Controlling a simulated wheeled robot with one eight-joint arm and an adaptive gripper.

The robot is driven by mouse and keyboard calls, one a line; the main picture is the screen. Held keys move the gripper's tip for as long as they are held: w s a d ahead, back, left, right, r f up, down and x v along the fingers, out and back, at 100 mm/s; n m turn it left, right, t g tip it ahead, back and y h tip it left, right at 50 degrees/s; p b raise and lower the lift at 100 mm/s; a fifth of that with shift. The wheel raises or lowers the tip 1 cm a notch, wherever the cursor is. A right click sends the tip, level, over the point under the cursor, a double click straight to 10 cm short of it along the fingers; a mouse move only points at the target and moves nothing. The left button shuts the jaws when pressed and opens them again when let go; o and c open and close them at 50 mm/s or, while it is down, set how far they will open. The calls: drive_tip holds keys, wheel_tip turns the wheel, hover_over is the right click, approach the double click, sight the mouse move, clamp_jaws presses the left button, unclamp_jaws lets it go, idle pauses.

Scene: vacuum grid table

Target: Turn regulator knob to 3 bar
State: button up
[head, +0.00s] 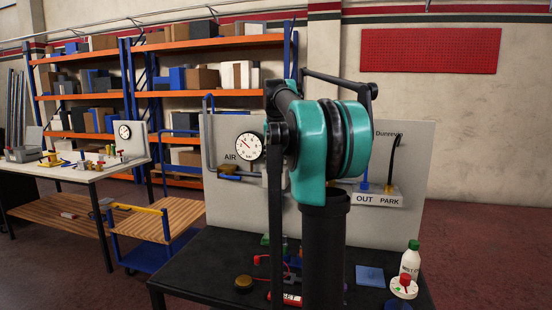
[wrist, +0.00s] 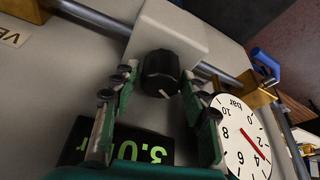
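The black regulator knob (wrist: 160,72) with a pale pointer line sits on a white regulator block (wrist: 172,30) in the wrist view. My gripper (wrist: 160,80) is open, its two green-and-black fingers on either side of the knob with small gaps visible. Whether the pads touch it is unclear. A round gauge (wrist: 243,140) marked bar has a red needle near the 4. It also shows in the head view as the AIR gauge (head: 249,147). In the head view my arm hides the knob.
The panel (head: 408,145) stands on a black table (head: 215,262). A white bottle (head: 410,260), a round device with a red knob (head: 404,287) and a blue pad (head: 369,276) lie at the right. A metal pipe (wrist: 92,14) runs into the block.

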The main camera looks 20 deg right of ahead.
drive_tip(key=v, duration=1.2)
drive_tip(key=shift+s, duration=0.1)
